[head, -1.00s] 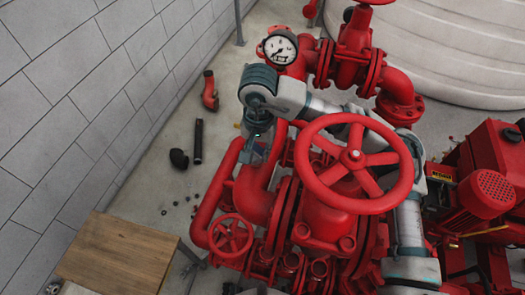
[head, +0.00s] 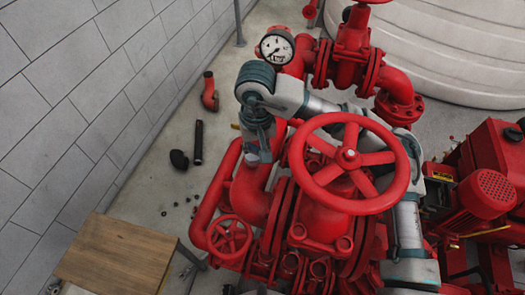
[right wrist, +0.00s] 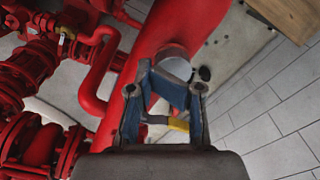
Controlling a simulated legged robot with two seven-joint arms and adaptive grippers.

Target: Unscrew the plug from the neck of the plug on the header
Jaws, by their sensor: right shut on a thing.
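The red header (head: 250,190) is a thick pipe left of the large handwheel, and it also shows in the right wrist view (right wrist: 190,22). My right arm comes in from the right behind the handwheel. My right gripper (head: 258,158) points down at the header, and its blue-padded fingers show in the right wrist view (right wrist: 168,90). It is shut on the plug, which the fingers mostly hide. A round grey-rimmed end (right wrist: 173,52) shows just beyond the fingers at the header. I cannot tell how far the plug is out of its neck. My left gripper is not in view.
The large red handwheel (head: 349,158) stands close to my right arm. A pressure gauge (head: 277,47) is behind the gripper. A small handwheel (head: 229,236) is in front. A wooden table (head: 115,255) is at the lower left. Loose pipe pieces lie on the floor by the wall.

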